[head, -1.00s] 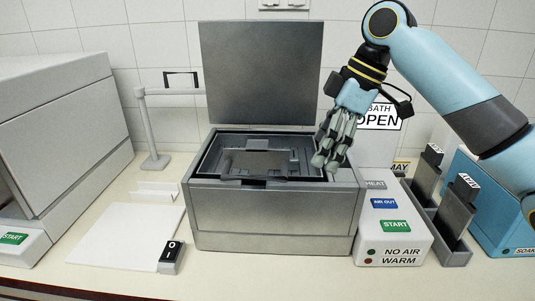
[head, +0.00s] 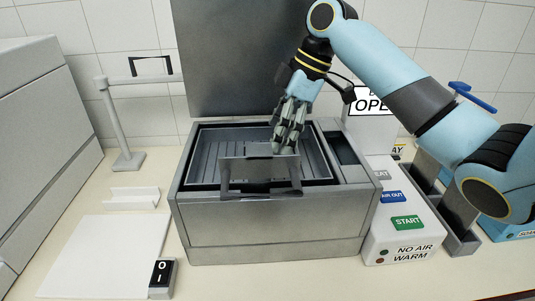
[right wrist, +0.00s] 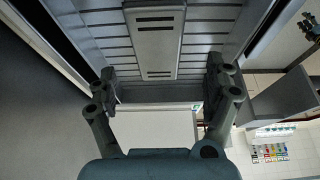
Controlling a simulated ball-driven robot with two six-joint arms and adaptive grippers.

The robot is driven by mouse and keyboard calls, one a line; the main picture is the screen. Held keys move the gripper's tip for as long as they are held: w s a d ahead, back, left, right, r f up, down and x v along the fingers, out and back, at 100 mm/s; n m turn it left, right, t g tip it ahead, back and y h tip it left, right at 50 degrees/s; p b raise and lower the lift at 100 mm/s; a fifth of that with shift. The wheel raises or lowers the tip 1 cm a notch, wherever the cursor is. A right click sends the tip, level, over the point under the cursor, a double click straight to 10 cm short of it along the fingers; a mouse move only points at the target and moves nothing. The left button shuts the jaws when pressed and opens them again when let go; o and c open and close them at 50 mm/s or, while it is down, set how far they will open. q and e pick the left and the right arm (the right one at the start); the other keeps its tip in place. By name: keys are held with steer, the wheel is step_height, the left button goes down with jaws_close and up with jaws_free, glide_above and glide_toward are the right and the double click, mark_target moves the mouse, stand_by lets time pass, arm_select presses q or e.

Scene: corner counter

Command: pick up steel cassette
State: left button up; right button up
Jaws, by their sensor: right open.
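A steel bath (head: 275,225) stands open with its lid up. In its well is a ribbed metal insert (head: 215,150), and a flat grey steel piece, apparently the cassette (head: 255,168), sits at the front with a dark handle frame (head: 262,193). My right gripper (head: 287,148) reaches down into the well just behind it, fingers pointing down. In the right wrist view my right gripper (right wrist: 163,90) has its fingers spread wide apart, with a slotted grey plate (right wrist: 155,40) beyond, between them. I cannot tell whether the fingers touch the cassette. My left gripper is not in view.
A white control panel (head: 400,235) with labelled buttons adjoins the bath's right side. Dark plates stand in a rack (head: 455,235) further right. A white board (head: 105,255) and a black switch block (head: 162,275) lie left. A grey machine (head: 40,150) fills the left edge.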

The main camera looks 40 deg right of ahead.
steer(key=p+x, duration=0.1)
steer(key=x, duration=0.3)
steer(key=shift+d, duration=0.15)
steer(key=shift+w+f, duration=0.15)
steer(key=shift+f, duration=0.15)
steer(key=shift+c, duration=0.4)
steer(key=c, duration=0.5)
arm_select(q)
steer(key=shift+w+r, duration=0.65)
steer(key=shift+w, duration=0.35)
arm_select(e)
steer(key=c, duration=0.9)
